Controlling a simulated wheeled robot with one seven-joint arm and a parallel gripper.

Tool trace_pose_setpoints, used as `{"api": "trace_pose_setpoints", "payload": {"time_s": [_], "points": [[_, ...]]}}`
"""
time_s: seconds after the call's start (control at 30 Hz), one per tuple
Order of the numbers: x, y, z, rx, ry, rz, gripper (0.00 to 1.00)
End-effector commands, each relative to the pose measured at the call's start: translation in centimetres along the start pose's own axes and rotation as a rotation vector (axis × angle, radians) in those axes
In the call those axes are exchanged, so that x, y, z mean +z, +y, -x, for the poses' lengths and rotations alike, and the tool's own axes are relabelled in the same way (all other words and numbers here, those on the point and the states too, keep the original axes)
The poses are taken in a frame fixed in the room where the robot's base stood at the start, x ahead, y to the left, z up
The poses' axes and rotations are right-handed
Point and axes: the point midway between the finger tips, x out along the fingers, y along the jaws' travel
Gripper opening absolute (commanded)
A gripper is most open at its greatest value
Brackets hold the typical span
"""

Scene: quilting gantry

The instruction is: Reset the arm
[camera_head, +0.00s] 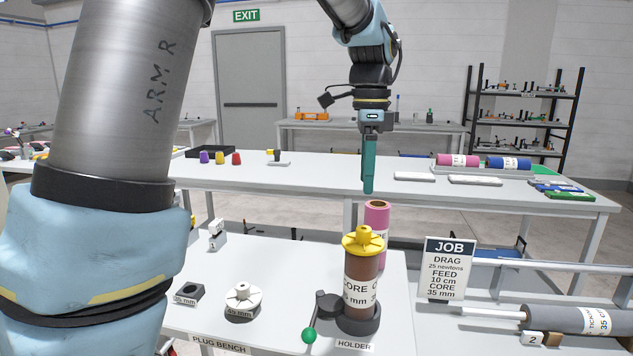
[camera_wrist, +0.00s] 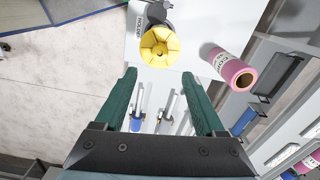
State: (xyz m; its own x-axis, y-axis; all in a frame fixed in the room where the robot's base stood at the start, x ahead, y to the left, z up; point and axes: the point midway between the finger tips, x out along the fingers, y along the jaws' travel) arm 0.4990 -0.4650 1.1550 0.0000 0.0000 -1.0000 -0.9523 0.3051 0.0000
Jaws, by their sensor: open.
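My gripper (camera_head: 368,178) hangs from my arm above the back of the plug bench, fingers pointing down, seen edge-on in the head view. In the wrist view my gripper (camera_wrist: 165,98) has its two green fingers apart with nothing between them. A brown core (camera_head: 361,286) stands upright in the dark holder (camera_head: 359,318), with a yellow plug (camera_head: 363,241) in its top. The yellow plug also shows in the wrist view (camera_wrist: 160,46), beyond the fingertips and apart from them. A pink roll (camera_head: 377,215) stands behind the brown core.
A white plug (camera_head: 243,297) sits at the 45 mm label on the plug bench (camera_head: 290,265). A job sign (camera_head: 447,268) stands right of the holder. A grey roll (camera_head: 580,320) lies at the lower right. A long white table (camera_head: 320,180) with rolls and small plugs lies behind.

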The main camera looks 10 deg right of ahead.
Motion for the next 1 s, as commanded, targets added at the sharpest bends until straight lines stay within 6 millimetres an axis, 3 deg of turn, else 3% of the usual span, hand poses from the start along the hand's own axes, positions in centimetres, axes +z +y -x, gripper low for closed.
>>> {"api": "trace_pose_setpoints", "payload": {"time_s": [0.07, 0.17, 0.33, 0.5, 0.6, 0.8, 1.0], "points": [[0.6, -0.1, -0.3, 0.0, 0.0, 0.025, 0.72], [3.1, -0.2, -1.7, -0.005, 0.004, 0.148, 0.72], [11.9, 0.8, -6.7, -0.032, 0.023, 0.608, 0.72], [20.6, 5.0, -12.0, -0.069, 0.053, 1.144, 0.72], [24.0, 8.1, -14.4, -0.089, 0.071, 1.408, 0.72], [27.2, 12.3, -16.9, -0.116, 0.097, 1.724, 0.72], [27.6, 13.1, -17.3, -0.122, 0.104, 1.784, 0.72]]}}
